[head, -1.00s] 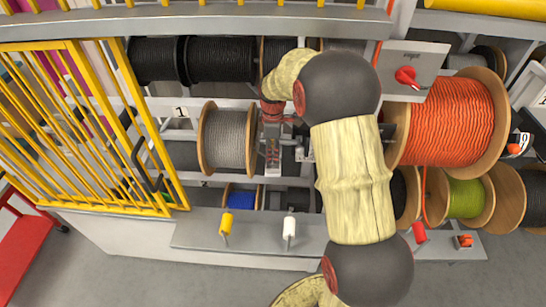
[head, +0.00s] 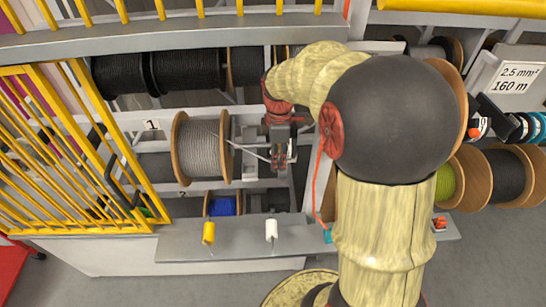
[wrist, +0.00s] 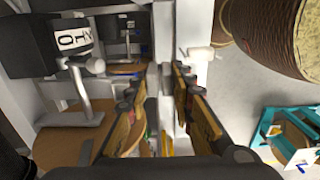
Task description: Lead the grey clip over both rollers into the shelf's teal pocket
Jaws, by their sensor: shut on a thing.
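My gripper (head: 281,158) is to the right of the grey cable reel (head: 201,148), above and behind the shelf (head: 190,245). A thin grey cable (head: 248,151) runs from that reel to my gripper, which is shut on its clip. The clip itself is too small or hidden to make out. The yellow roller (head: 208,233) and white roller (head: 271,230) stand on the shelf, lower than my gripper. The teal pocket (head: 327,235) shows at the right, partly beside my arm. In the wrist view my two fingers (wrist: 161,95) show, but what is between them is unclear.
A yellow barred gate (head: 85,150) stands at the left. Black reels (head: 185,72) lie behind, and a blue reel (head: 222,204) is below. A thin orange cable (head: 315,185) hangs beside my arm. My arm hides much of the right side.

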